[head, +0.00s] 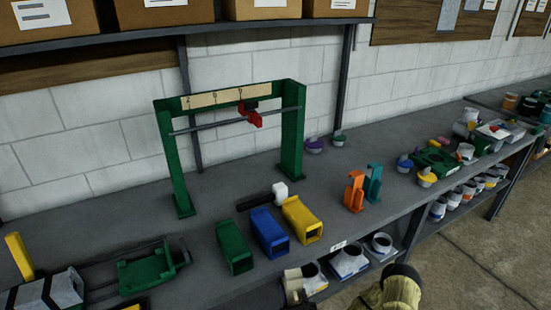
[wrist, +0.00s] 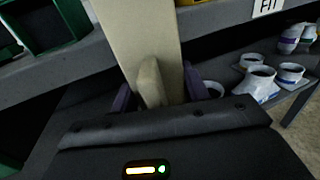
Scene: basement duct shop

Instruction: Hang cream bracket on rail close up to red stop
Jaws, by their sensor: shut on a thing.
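The cream bracket (wrist: 136,35) is held between my gripper's purple fingers (wrist: 158,92) in the wrist view, which are shut on it. Its long flat part runs away from me and its far end is cut off by the picture. In the head view the cream bracket (head: 291,281) is at the bottom, in front of the bench edge and well apart from the rail; its lower part is hard to make out. The grey rail (head: 205,126) spans a green frame (head: 291,140) on the bench. The red stop (head: 250,117) sits on the rail, right of its middle.
Green (head: 233,247), blue (head: 269,233) and yellow (head: 302,220) tubes and a white-headed mallet (head: 280,193) lie before the frame. Orange (head: 354,191) and teal (head: 373,183) brackets stand to the right. A shelf (head: 80,48) with boxes overhangs behind. Nothing else shows on the rail.

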